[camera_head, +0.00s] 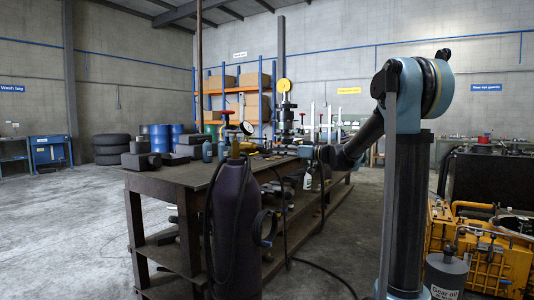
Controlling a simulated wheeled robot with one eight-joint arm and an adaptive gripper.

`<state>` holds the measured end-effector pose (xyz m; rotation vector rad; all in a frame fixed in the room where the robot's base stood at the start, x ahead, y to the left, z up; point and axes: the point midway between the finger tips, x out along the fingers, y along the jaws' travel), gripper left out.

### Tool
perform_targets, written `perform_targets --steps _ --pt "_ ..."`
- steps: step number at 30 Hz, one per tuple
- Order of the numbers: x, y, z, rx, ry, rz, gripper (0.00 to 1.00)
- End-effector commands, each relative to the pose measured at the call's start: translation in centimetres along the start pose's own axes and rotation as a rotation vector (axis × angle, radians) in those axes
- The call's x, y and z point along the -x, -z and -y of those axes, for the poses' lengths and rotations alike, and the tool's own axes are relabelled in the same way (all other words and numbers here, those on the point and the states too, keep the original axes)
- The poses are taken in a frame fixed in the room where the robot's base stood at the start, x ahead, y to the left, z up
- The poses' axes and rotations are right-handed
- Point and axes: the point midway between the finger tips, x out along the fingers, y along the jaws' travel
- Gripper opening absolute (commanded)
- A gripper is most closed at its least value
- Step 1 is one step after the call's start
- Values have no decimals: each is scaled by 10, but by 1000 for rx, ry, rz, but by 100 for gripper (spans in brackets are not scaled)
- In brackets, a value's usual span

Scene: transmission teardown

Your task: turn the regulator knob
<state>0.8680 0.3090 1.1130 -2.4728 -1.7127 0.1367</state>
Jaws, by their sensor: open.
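A dark purple gas cylinder (233,215) stands upright in front of the workbench. A brass-coloured fitting (235,146) is at its top. A round dial with a red mark (247,128) shows just above and behind the fitting. The regulator knob cannot be picked out for certain at this size. My arm reaches in from the right, over the bench's right side. My gripper (287,151) is small and dark against the bench clutter, to the right of the cylinder top and apart from it in the picture. It is open, and I see nothing held; its fingertips are hard to make out.
The brown workbench (170,178) carries dark blocks, bottles and tools. A black hose runs by the cylinder and along the floor. A yellow machine (480,250) and a grey gear oil can (446,272) stand at right. The floor at left (60,235) is clear.

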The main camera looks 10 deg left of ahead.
Motion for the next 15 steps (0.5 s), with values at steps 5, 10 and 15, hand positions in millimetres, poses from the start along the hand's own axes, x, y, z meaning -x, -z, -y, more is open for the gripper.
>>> perform_targets --steps 5,10,15 --pt "-34 0 1 0 4 1 54" --pt "-60 0 1 0 2 1 54" --pt "-77 0 1 0 2 0 54"
